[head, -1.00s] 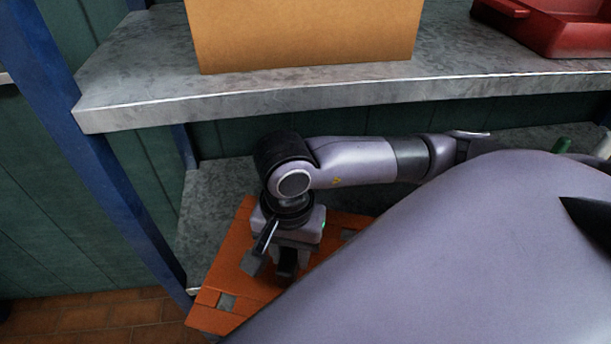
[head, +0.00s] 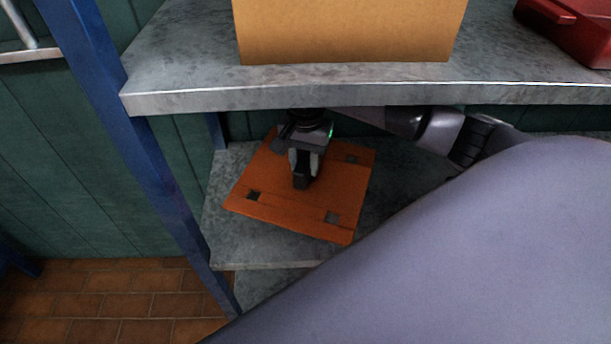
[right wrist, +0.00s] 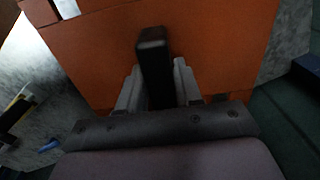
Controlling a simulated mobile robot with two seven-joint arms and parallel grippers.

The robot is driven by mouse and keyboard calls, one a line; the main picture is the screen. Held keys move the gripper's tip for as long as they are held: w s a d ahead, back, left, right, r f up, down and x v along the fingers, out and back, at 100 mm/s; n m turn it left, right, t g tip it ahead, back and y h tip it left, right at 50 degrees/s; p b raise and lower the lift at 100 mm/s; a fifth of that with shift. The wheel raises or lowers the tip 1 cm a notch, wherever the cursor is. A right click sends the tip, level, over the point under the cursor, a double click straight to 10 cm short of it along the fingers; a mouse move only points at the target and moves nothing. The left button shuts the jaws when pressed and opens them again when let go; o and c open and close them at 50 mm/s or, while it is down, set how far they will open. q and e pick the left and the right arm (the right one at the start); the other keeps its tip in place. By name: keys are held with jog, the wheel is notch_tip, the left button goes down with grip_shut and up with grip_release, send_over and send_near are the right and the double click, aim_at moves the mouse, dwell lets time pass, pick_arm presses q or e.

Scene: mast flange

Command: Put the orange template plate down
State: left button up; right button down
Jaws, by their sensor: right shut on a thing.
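The orange template plate (head: 285,208) is a flat square sheet with small square holes near its corners and a dark upright handle in its middle. In the head view it is over the lower grey shelf, below the upper shelf's front edge. I cannot tell whether it touches the shelf. My right gripper (head: 304,172) is above the plate, shut on its dark handle. In the right wrist view the handle (right wrist: 153,62) stands between the two fingers, with the orange plate (right wrist: 215,45) behind it. My left gripper is not in view.
The upper grey shelf (head: 190,98) overhangs my right arm. It bears a tan box (head: 350,30) and a red tray (head: 570,35). A blue post (head: 130,150) stands left of the plate. Bare lower shelf (head: 285,245) shows in front of the plate.

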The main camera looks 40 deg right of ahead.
notch_tip(320, 180, down, 5)
jog(key=shift+s+f, duration=0.1)
jog(key=shift+w+f+p, duration=0.15)
jog(key=shift+w+p, duration=0.05)
jog(key=shift+p, duration=0.1)
jog(key=shift+d+f, duration=0.1)
jog(key=shift+f+b, duration=0.25)
jog(key=shift+b, duration=0.05)
jog(key=c, duration=0.8)
grip_release()
jog(key=shift+r, duration=0.1)
jog(key=shift+o, duration=0.2)
jog(key=shift+r, duration=0.1)
